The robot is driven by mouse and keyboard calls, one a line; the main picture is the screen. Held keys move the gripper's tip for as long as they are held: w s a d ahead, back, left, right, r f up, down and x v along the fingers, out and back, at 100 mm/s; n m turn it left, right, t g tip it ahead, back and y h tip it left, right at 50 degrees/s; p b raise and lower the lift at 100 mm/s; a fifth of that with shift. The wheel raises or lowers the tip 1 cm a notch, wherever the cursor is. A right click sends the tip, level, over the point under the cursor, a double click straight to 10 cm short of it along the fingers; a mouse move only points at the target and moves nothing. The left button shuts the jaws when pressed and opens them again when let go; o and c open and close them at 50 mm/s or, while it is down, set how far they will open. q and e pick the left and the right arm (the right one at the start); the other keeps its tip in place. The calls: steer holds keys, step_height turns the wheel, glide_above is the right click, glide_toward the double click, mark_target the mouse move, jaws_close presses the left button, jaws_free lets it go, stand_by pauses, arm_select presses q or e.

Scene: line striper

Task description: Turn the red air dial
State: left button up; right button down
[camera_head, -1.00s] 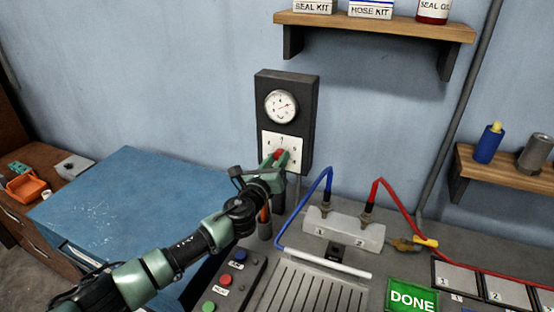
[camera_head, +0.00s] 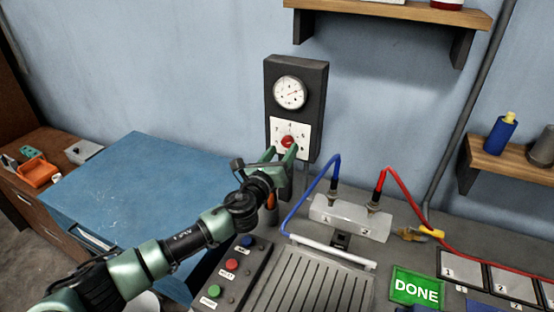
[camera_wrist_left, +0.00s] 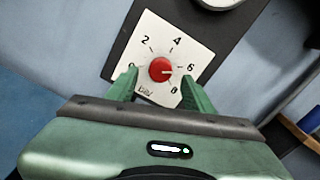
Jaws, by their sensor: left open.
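The red air dial (camera_head: 288,141) sits on a white numbered plate on a dark wall panel (camera_head: 318,108). In the left wrist view the dial (camera_wrist_left: 162,69) shows whole, with a light pointer mark directed right, near the 6. My left gripper (camera_head: 280,152) is in front of and just below the dial. Its green fingers are open, one on each side below the knob, and appear apart from it; the left wrist view shows this gap between the fingertips (camera_wrist_left: 158,82). A round pressure gauge (camera_head: 289,93) with a red needle is above the dial. My right gripper is not in view.
A button box (camera_head: 232,272) and green DONE button (camera_head: 415,289) are in front. A blue table (camera_head: 130,185) stands left.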

arm_select(q)
steer(key=v, duration=0.5)
steer(key=shift+b, duration=0.4)
